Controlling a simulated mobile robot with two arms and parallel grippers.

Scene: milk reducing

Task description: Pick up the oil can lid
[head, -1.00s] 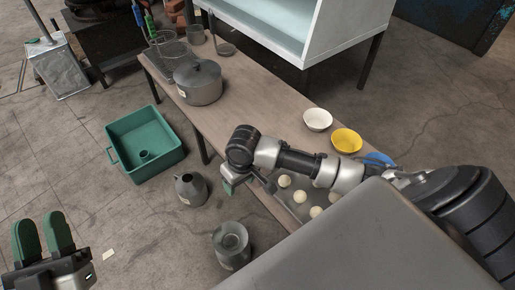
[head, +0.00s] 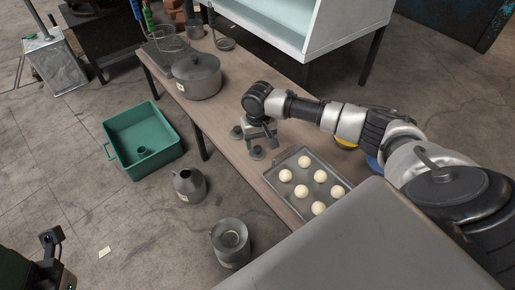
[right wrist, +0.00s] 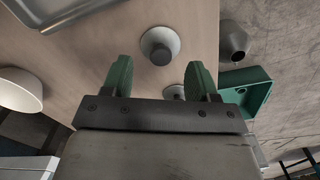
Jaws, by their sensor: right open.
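Two small grey round pieces with knobs stand on the wooden table. The nearer one (head: 258,153) is next to the baking tray, and the farther one (head: 237,132) is close beside my right gripper (head: 262,132). I cannot tell for sure which is the oil can lid. In the right wrist view, the nearer piece (right wrist: 160,45) lies beyond the fingertips, and the farther piece (right wrist: 174,92) is partly hidden behind the gripper. My right gripper is open and empty above the table. My left gripper (head: 42,268) is only partly visible at the lower left corner.
A tray (head: 283,160) of dough balls lies right of the gripper. A lidded pot (head: 197,76) stands farther back. A spouted can (head: 189,186), another metal can (head: 231,243) and a green bin (head: 125,128) are on the floor. Yellow (head: 345,144) and blue (head: 373,163) bowls sit behind my arm.

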